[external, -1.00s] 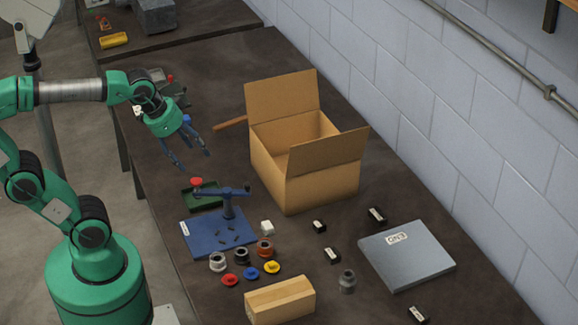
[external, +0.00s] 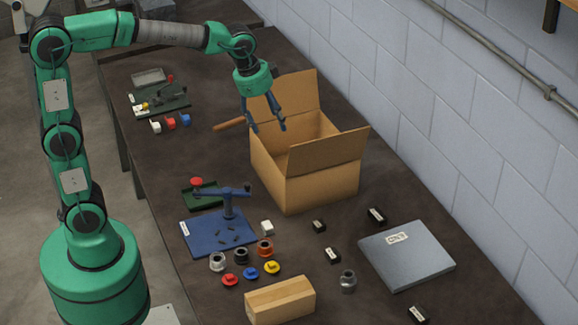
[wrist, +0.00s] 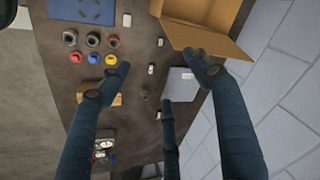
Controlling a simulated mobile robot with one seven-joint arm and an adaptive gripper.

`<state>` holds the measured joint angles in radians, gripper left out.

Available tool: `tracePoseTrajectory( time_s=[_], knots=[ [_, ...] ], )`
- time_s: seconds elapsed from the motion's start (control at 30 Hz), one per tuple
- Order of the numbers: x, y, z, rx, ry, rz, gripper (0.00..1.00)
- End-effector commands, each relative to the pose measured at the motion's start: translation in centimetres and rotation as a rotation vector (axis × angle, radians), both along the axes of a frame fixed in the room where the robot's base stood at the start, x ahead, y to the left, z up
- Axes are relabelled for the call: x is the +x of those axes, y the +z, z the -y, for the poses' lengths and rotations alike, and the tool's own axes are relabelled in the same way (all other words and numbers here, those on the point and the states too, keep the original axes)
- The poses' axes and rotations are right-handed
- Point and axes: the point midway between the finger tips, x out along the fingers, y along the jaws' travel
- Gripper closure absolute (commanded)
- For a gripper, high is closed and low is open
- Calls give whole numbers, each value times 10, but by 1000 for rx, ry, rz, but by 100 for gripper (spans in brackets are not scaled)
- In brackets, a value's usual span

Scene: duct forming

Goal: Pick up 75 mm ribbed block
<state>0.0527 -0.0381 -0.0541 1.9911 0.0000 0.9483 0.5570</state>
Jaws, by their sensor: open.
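Several small dark blocks with white labels lie right of and below the cardboard box in the external view: one (external: 376,216) beside the grey panel, one (external: 319,226) near the box, one (external: 332,255) lower and one (external: 418,314) at the bottom edge. I cannot tell which, if any, is the 75 mm ribbed block; ribs and sizes are too small to read. My gripper (external: 268,129) is open and empty, high by the box's open back-left side, apart from these blocks. Its spread blue fingers (wrist: 157,70) fill much of the wrist view.
The open cardboard box (external: 320,190) has raised flaps. A grey panel (external: 407,257) lies to its right. A blue fixture (external: 215,232), coloured caps and rings, and a wooden block (external: 281,300) sit in front. Another fixture (external: 160,100) stands at back left. A wall borders the right.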

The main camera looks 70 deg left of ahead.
Motion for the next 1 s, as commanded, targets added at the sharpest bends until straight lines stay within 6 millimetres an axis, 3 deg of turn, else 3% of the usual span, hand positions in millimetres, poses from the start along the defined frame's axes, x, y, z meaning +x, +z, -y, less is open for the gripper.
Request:
tracePoseTrajectory(
  time_s=[0.27, 0.57, 1.0],
  knots=[
    [69, -9, 12, 35, -130, -45, 36],
    [138, -33, 25, 68, -271, -88, 36],
    [226, -91, 48, 106, -483, -153, 36]
  ],
)
